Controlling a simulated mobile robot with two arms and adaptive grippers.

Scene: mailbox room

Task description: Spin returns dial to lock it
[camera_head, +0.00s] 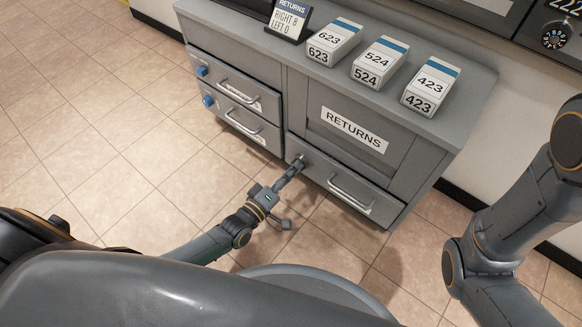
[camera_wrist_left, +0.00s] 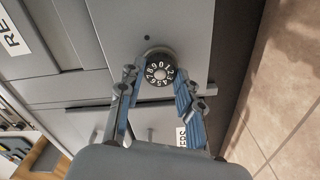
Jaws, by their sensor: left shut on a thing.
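The returns dial (camera_wrist_left: 158,72), a round black knob with white numbers around its face, sits on a grey drawer front in the left wrist view. My left gripper (camera_head: 298,163) reaches the upper left of the lower drawer (camera_head: 322,172) under the RETURNS panel (camera_head: 352,130). In the wrist view its blue-padded fingers stand on either side of the dial, and the gripper is shut on it. In the head view the gripper mostly hides the dial. My right arm shows at the right, but its gripper is out of view.
A small sign (camera_head: 290,17) on the cabinet top reads RETURNS, RIGHT 8, LEFT 0. Boxes labelled 623 (camera_head: 334,40), 524 (camera_head: 380,62) and 423 (camera_head: 431,87) stand beside it. The drawer handle (camera_head: 350,189) sticks out right of my gripper. Tiled floor in front is clear.

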